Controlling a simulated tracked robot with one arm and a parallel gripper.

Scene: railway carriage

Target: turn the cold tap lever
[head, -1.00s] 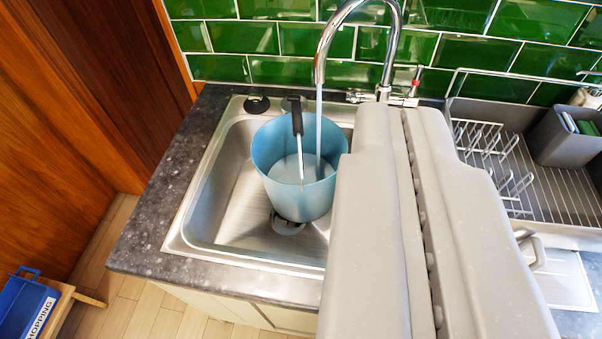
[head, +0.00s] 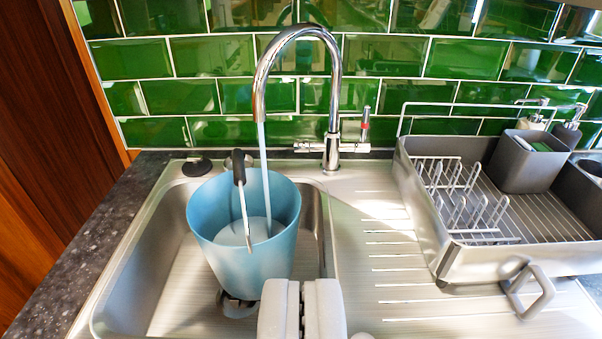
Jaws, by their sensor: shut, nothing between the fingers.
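The chrome tap (head: 333,110) stands behind the sink with its arched spout over the basin. Water (head: 265,180) runs from it into a blue bucket (head: 245,245). A lever with a red mark (head: 365,125) points up on the tap's right side. On the left side, a short chrome handle (head: 308,147) lies roughly level; no colour mark shows on it, so I cannot confirm it is the cold lever. My gripper (head: 302,286) is shut and empty, at the bottom of the view, in front of the tap and apart from it.
A black-handled utensil (head: 241,190) stands in the bucket inside the steel sink (head: 150,290). A grey dish rack (head: 490,200) with a caddy (head: 528,160) stands on the right. The ribbed drainer (head: 390,265) between is clear. Green tiles (head: 390,55) close off the back.

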